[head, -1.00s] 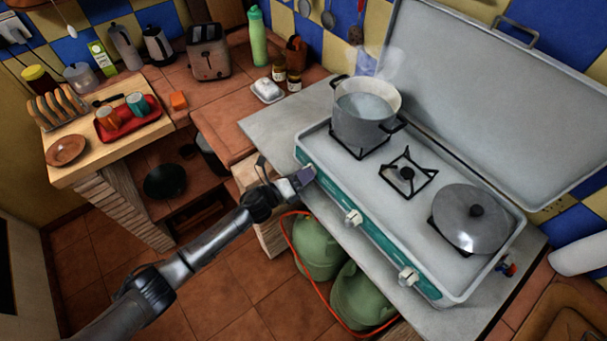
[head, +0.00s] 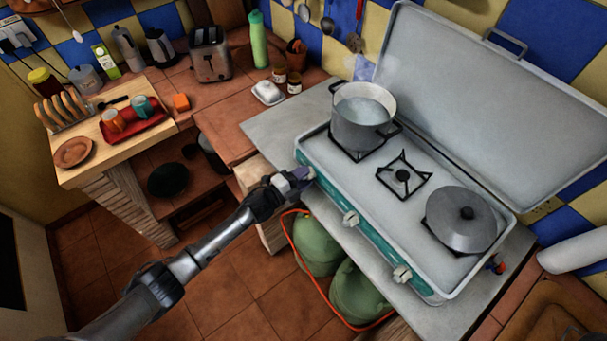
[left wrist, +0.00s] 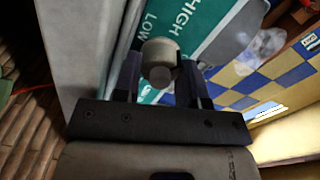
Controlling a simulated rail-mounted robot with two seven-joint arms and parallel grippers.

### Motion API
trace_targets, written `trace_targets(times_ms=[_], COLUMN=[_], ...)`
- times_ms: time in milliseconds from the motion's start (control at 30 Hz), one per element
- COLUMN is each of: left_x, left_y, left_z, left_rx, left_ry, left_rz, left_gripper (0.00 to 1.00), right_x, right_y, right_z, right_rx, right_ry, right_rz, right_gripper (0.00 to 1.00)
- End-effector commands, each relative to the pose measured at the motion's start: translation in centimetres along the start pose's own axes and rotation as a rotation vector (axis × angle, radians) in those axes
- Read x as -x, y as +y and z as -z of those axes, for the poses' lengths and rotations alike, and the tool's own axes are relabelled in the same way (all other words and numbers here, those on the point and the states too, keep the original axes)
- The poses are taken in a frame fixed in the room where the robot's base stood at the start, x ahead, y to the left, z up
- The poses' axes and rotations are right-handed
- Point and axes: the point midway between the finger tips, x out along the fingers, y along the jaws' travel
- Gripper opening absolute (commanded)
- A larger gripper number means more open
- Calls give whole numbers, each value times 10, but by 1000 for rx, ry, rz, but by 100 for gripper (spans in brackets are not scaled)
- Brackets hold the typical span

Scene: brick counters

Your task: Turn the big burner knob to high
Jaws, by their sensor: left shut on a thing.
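The stove (head: 375,232) has a teal front panel with pale knobs. My left gripper (head: 303,176) is at the panel's left end, in front of the pot's burner. In the left wrist view the gripper (left wrist: 158,85) is shut on a pale round knob (left wrist: 158,55), with one finger on each side. The knob stands on the teal panel (left wrist: 205,30), where "HIGH" and "LOW" are printed in white. In the head view the gripper hides this knob. The middle knob (head: 351,219) and the right knob (head: 401,274) are free. My right gripper is not in view.
A steaming pot (head: 361,130) stands on the left burner. Green gas bottles (head: 357,292) with an orange hose stand below. The floor left of them is clear.

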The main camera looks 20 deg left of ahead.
Motion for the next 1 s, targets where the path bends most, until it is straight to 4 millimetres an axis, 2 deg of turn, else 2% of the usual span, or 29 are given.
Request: trace_targets(times_ms=[500, 1000], left_x=[0, 0], left_y=[-2, -1], left_z=[0, 0], left_rx=[434, 615], left_ry=[0, 1], left_rz=[-1, 0], left_gripper=[15, 15], right_x=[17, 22], right_y=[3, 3], right_z=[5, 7], right_rx=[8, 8], right_ry=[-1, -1], right_rz=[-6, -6], right_gripper=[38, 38])
